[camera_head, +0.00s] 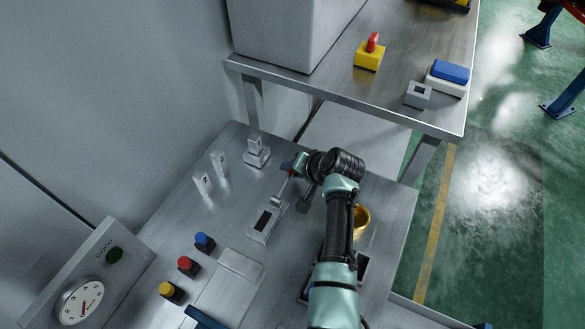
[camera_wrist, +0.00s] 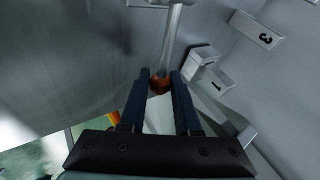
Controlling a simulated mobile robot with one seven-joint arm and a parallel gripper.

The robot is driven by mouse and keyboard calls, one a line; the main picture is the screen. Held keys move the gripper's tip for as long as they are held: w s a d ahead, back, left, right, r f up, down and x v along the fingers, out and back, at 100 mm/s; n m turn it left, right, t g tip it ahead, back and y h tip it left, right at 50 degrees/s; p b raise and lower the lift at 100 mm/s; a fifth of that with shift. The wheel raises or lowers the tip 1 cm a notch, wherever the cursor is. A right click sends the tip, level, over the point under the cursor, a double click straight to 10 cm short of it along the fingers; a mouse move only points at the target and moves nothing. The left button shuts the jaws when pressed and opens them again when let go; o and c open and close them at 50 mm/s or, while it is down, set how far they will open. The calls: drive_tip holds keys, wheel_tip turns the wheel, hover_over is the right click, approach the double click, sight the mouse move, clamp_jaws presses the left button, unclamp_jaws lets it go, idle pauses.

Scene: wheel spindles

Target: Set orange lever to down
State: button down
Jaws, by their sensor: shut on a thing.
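The lever (camera_head: 282,187) is a thin metal rod rising at a slant from a grey slotted base (camera_head: 265,223) on the metal table. In the wrist view my gripper (camera_wrist: 160,80) is closed in on the knob from both sides. The fingers partly hide the knob.
Blue (camera_head: 204,242), red (camera_head: 188,265) and yellow (camera_head: 171,291) buttons stand at the front left, near a gauge panel (camera_head: 82,302). A gold bowl (camera_head: 361,217) is right of my arm. A raised shelf (camera_head: 395,108) is at the back.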

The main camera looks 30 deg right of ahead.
drive_tip(key=c, duration=0.6)
unclamp_jaws()
drive_tip(key=shift+f, duration=0.1)
drive_tip(key=p+v, duration=0.2)
drive_tip(key=v, duration=1.1)
